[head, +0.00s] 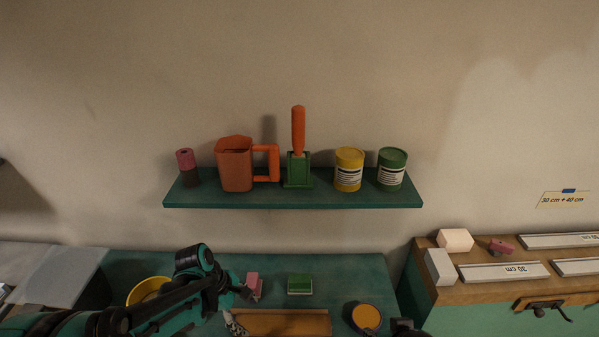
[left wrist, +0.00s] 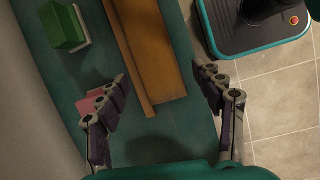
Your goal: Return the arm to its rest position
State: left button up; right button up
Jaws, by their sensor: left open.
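My left arm comes in from the lower left in the head view. Its gripper (head: 240,306) is over the green bench, near a pink block (head: 254,286) and the left end of a wooden board (head: 282,322). In the left wrist view the two fingers (left wrist: 161,80) stand wide apart with nothing held between them. The pink block (left wrist: 92,104) shows partly behind the left finger, and the wooden board (left wrist: 150,50) lies beyond the fingers. A dark part at the bottom edge of the head view may belong to my right arm; its fingers cannot be made out.
A green block (head: 300,284), a yellow round container (head: 148,290) and an orange-topped round tin (head: 366,318) are on the bench. A wall shelf (head: 292,203) above holds a jug, tins and tools. A wood-topped cabinet (head: 480,291) stands right.

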pick_arm(q)
jog(key=s+a+r+m+t+y, duration=0.3)
jog(key=s+r+m+t, duration=0.3)
jog(key=s+r+m, duration=0.5)
jog(key=shift+s+a+r+m+y, duration=0.15)
jog(key=shift+s+a+m+y, duration=0.25)
jog(key=shift+m, duration=2.2)
jog(key=shift+w+d, duration=0.1)
